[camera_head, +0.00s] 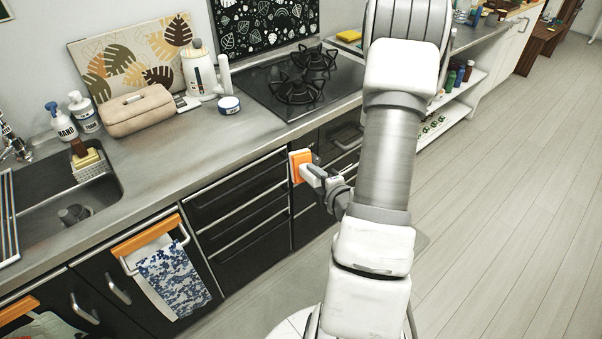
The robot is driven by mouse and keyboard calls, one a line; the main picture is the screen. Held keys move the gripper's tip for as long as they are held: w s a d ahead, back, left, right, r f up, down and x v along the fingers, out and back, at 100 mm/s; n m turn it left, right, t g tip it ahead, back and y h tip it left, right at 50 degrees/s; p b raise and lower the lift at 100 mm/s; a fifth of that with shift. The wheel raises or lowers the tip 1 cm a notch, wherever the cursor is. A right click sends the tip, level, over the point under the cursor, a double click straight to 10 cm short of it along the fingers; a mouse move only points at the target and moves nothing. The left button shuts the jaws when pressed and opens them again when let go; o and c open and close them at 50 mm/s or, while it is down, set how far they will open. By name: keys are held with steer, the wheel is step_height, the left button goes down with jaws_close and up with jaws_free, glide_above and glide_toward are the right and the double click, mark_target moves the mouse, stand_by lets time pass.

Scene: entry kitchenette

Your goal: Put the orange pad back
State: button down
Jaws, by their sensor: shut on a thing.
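The orange pad (299,167) is a small flat orange piece with a pale edge. It is upright against or just in front of the dark cabinet fronts, below the counter edge and under the stove. My gripper (309,172) is at the pad's right side and is shut on it. Part of the pad is hidden by my gripper. I cannot tell whether the pad touches the cabinet front.
A sink (65,200) is at the left. A patterned towel (172,280) hangs below. The wooden floor at the right is clear.

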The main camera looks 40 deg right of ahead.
steer(key=shift+f+g+p, duration=0.25)
steer(key=shift+g+p, duration=0.15)
steer(key=shift+g, duration=0.2)
steer(key=shift+f+b, duration=0.35)
steer(key=shift+b, duration=0.6)
steer(key=shift+w+f+y+b, duration=0.1)
steer(key=shift+y+b, duration=0.2)
steer(key=shift+b, duration=0.7)
steer(key=g+b, duration=0.1)
steer(key=b, duration=0.2)
steer(key=shift+f, duration=0.15)
